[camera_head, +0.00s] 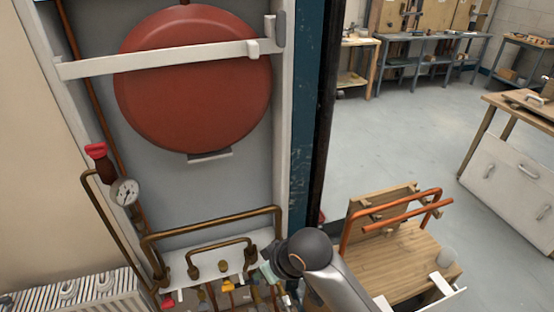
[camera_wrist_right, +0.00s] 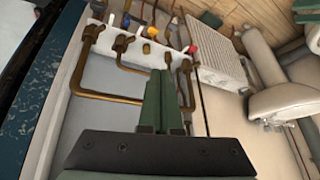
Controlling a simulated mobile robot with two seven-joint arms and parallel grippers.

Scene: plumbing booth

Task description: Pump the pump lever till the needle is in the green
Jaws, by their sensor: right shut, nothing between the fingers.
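A round gauge (camera_head: 125,192) with a white dial sits on the pipework at the left of the booth, below a red knob (camera_head: 96,150). Its needle and any green zone are too small to read. I cannot single out the pump lever for certain. My right gripper (camera_head: 266,273) is in front of the white pipe panel (camera_head: 205,265), at the lower middle of the head view. In the right wrist view its green fingers (camera_wrist_right: 162,80) are together and empty, pointing toward brass fittings and bent copper pipes (camera_wrist_right: 105,96). Whether they touch any is unclear. My left gripper is not in view.
A large red round tank (camera_head: 195,80) hangs behind a white crossbar (camera_head: 160,58). A white radiator (camera_head: 75,292) stands at lower left. A blue post (camera_head: 307,110) edges the booth. Right of it, a wooden unit (camera_head: 395,260) holds orange pipes. Open floor (camera_head: 410,125) lies beyond.

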